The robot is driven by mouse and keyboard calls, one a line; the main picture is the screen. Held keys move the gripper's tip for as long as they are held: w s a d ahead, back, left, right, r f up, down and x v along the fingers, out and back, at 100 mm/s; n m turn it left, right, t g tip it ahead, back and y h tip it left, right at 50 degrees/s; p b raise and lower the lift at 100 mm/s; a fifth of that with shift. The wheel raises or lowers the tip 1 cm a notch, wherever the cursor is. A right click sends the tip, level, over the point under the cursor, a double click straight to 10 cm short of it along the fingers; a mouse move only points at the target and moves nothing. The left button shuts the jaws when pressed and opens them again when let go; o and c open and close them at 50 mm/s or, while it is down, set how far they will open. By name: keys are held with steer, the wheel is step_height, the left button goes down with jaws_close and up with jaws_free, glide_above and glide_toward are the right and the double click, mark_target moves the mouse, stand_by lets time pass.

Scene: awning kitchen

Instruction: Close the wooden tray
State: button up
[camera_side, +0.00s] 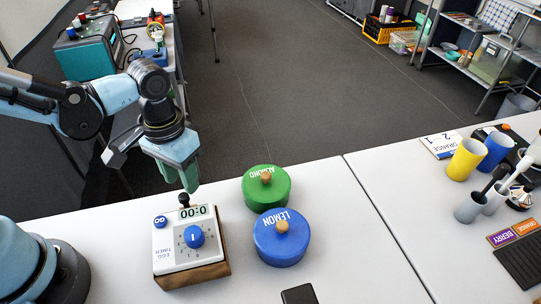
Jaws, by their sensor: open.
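A white egg timer (178,238) reading 0:00, with a blue dial, sits on a brown wooden base (195,275) at the front left of the white table. The wood shows along its front and right sides. I cannot tell whether this wood is the tray or whether any part of it is pulled out. A black knob (184,199) stands at the timer's far edge. My gripper (188,178) is open, pointing down just behind and above this knob. The fingers overlap in this view, and I cannot tell whether they touch the knob. Nothing shows in them.
A green round tin (266,190) and a blue round tin (281,240) stand right of the timer. A dark flat object (299,294) lies at the front edge. Yellow (466,160) and blue (496,150) cups stand far right. The table between is clear.

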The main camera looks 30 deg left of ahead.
mark_target(184, 200)
steer(key=shift+s+d+f, duration=0.1)
steer(key=shift+s+f, duration=0.05)
steer(key=shift+f, duration=0.5)
steer(key=shift+s+d+f, duration=0.1)
steer(key=shift+s+d, duration=1)
steer(key=shift+c, duration=1.1)
steer(key=shift+o, duration=1.1)
steer(key=shift+w+a, duration=1.15)
steer(key=shift+w, duration=0.05)
step_height(184, 200, up, 12)
steer(key=shift+w+d+f+m, duration=0.25)
steer(key=shift+d+f+m, duration=0.25)
steer(key=shift+d, duration=2.85)
steer(key=shift+w+d+f+m, duration=0.25)
steer(key=shift+d+m, duration=0.4)
steer(key=shift+d, duration=2.7)
steer(key=shift+w+d+f+m, duration=0.2)
steer(key=shift+d+f+m, duration=0.3)
steer(key=shift+d, duration=2.85)
steer(key=shift+a+r, duration=0.1)
